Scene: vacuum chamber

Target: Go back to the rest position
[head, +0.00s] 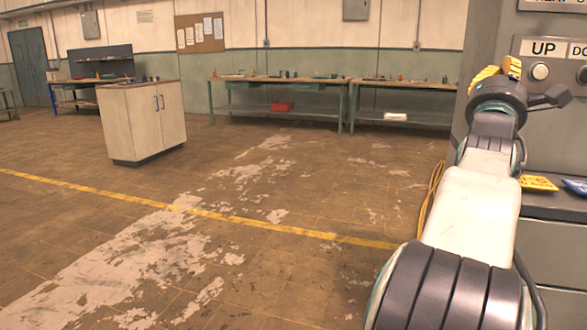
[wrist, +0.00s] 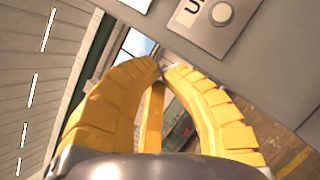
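My gripper (head: 500,70) is at the right of the head view, raised at the end of my arm in front of a grey control panel (head: 552,105). In the wrist view its yellow fingers (wrist: 161,68) curve together and their tips meet or nearly meet. I see nothing held between them. The panel shows at the top of the wrist view, with a round button (wrist: 222,13) beyond the fingertips, apart from them as far as I can tell. In the head view a round button (head: 539,72) sits under an "UP" label.
A ledge below the panel holds a yellow item (head: 538,183) and a blue item (head: 575,187). A yellow cable (head: 431,195) hangs beside my arm. A white cabinet (head: 145,122) stands at the left, with workbenches (head: 275,80) along the back wall. The floor between is open.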

